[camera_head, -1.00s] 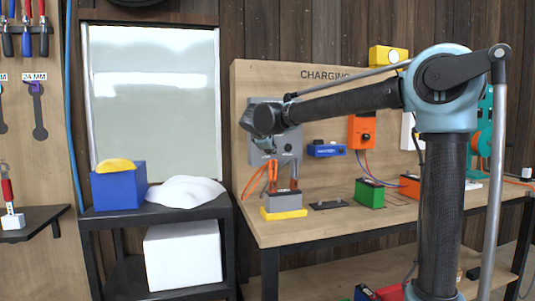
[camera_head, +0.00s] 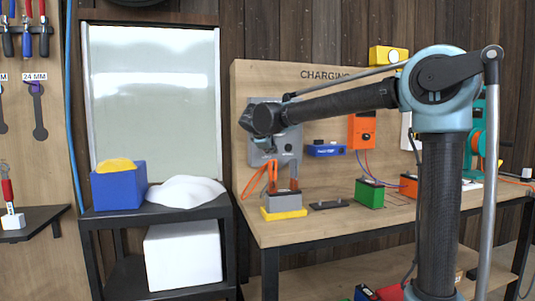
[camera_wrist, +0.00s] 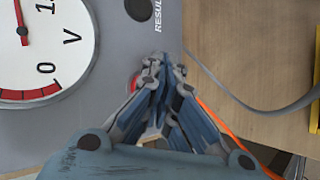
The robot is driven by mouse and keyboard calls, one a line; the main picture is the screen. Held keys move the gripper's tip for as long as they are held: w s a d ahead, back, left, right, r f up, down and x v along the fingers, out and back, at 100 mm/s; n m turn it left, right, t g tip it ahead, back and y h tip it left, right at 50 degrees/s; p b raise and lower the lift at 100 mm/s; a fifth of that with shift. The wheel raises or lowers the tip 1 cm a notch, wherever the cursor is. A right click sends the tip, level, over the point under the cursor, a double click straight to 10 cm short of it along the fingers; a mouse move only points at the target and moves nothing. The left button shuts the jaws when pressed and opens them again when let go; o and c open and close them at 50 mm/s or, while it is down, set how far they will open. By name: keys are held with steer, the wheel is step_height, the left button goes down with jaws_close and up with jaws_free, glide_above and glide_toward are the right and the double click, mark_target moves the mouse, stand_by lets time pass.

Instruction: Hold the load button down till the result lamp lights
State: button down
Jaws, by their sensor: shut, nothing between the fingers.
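The grey tester panel (camera_head: 255,158) is mounted on the charging board, with my gripper (camera_head: 270,147) in front of it. In the wrist view, my gripper (camera_wrist: 160,62) is shut and empty, its fingertips over the grey panel face (camera_wrist: 110,85). A red button (camera_wrist: 135,82) shows just left of the fingers, mostly hidden by them. I cannot tell whether the fingers touch it. The result lamp (camera_wrist: 139,8) is dark, beside the cut-off lettering RESUL. A white dial (camera_wrist: 45,45) marked V has a red needle.
A grey battery (camera_head: 283,203) with clamps stands on a yellow base (camera_head: 284,214) below the panel. Orange cables (camera_head: 253,180) hang beside it. A green battery (camera_head: 369,194) stands to the right on the bench (camera_head: 330,225). A cart (camera_head: 155,214) stands left.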

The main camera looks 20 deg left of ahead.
steer(key=shift+w+a, duration=0.2)
steer(key=shift+w, duration=0.15)
stand_by(0.7)
steer(key=shift+s+d, duration=0.1)
stand_by(5.8)
steer(key=shift+s+d, duration=0.35)
steer(key=shift+s, duration=0.25)
steer(key=shift+s, duration=0.1)
